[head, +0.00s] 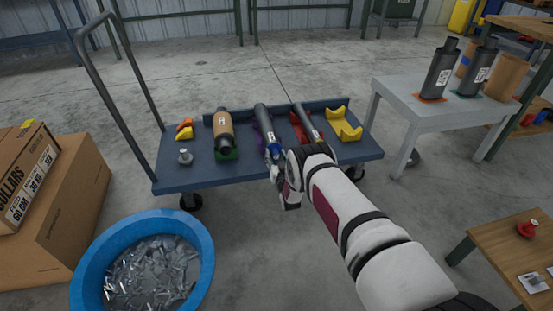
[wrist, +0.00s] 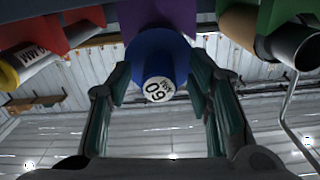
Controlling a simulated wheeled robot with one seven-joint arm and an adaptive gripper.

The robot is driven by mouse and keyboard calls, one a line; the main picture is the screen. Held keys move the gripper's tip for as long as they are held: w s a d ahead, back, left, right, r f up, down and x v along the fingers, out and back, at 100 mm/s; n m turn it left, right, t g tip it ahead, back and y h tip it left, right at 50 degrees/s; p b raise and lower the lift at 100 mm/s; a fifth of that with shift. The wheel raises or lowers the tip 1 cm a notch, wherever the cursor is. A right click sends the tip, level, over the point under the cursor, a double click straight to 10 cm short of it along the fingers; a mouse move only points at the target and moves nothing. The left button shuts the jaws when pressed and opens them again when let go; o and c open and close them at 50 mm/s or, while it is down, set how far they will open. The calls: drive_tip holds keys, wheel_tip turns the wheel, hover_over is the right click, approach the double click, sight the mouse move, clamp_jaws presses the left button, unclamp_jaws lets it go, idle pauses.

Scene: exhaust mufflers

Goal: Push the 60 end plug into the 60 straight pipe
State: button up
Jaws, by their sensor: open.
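The 60 straight pipe (head: 265,120) is a dark grey tube lying in a purple cradle (head: 258,130) on the blue cart. The 60 end plug (head: 273,149) is blue and sits at the pipe's near end. Its round white end face, marked 60, shows in the wrist view (wrist: 158,88), in front of the purple cradle (wrist: 160,18). How deep the plug sits in the pipe is hidden. My gripper (wrist: 159,85) is open, with one finger on each side of the plug's end face. I cannot tell whether either finger touches it.
A tan-wrapped muffler (head: 223,128) in a green cradle lies left of the pipe. Another pipe (head: 308,122) in a red cradle lies to the right, beside an empty yellow cradle (head: 343,125). A small grey plug (head: 184,156) stands at the cart's left. A blue tub (head: 206,262) stands in front.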

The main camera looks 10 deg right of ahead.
drive_tip(key=s, duration=1.2)
